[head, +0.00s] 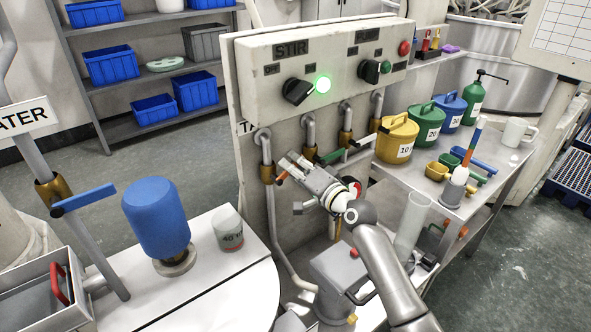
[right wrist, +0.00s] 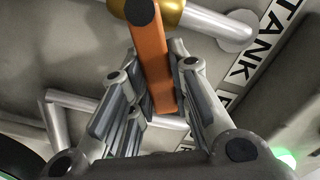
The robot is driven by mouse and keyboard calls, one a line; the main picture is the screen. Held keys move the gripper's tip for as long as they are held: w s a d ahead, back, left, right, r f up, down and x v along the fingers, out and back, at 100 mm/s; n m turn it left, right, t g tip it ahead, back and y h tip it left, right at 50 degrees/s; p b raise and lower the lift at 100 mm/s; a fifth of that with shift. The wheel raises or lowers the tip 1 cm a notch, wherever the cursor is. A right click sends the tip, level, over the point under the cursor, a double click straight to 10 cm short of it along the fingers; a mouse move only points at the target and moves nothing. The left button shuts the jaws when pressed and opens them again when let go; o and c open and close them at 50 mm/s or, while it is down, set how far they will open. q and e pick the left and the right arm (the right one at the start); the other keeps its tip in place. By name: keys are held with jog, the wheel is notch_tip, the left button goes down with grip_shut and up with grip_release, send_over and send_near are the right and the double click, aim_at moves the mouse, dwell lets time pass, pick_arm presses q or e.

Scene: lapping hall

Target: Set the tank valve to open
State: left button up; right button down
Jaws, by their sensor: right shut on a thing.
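The tank valve (head: 267,173) is a brass body on the leftmost pipe of the panel, and the brass also shows in the right wrist view (right wrist: 170,14). Its orange lever (right wrist: 153,70) stands out from the brass, roughly crosswise to the pipe. A TANK label (right wrist: 265,45) is beside it. My right gripper (right wrist: 158,92) has the lever between its two fingers and is shut on it; in the head view the gripper (head: 291,168) hides most of the lever. My left gripper is not in view.
A green lever (head: 331,156) and a white lever (head: 362,141) are on neighbouring pipes to the right. The control box (head: 322,60) with a lit green lamp hangs above. A blue-handled water valve (head: 83,200) is at left. Several coloured jugs stand on the right bench (head: 490,190).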

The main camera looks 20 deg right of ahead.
aim_at(280, 176)
jog(key=n, duration=0.1)
jog(key=r+n, duration=0.1)
jog(key=a+n, duration=0.1)
jog(key=shift+s+r+n+p, duration=0.25)
jog(key=shift+n+p, duration=0.15)
jog(key=shift+s+a+r+n+p, duration=0.1)
jog(key=shift+a+r+n+p, duration=0.2)
jog(key=shift+n, duration=0.6)
jog(key=n, duration=0.1)
jog(key=a+n+p, duration=0.1)
jog(key=n, duration=0.1)
jog(key=shift+s+a+r, duration=0.2)
jog(key=shift+s+r, duration=0.05)
jog(key=shift+r, duration=0.05)
jog(key=shift+s+a+n+p, duration=0.1)
jog(key=shift+a+n+p, duration=0.2)
jog(key=shift+n, duration=0.35)
jog(key=shift+s+a+n+p, duration=0.1)
jog(key=shift+a+n+p, duration=0.2)
jog(key=shift+n, duration=0.35)
jog(key=c, duration=1.3)
grip_release()
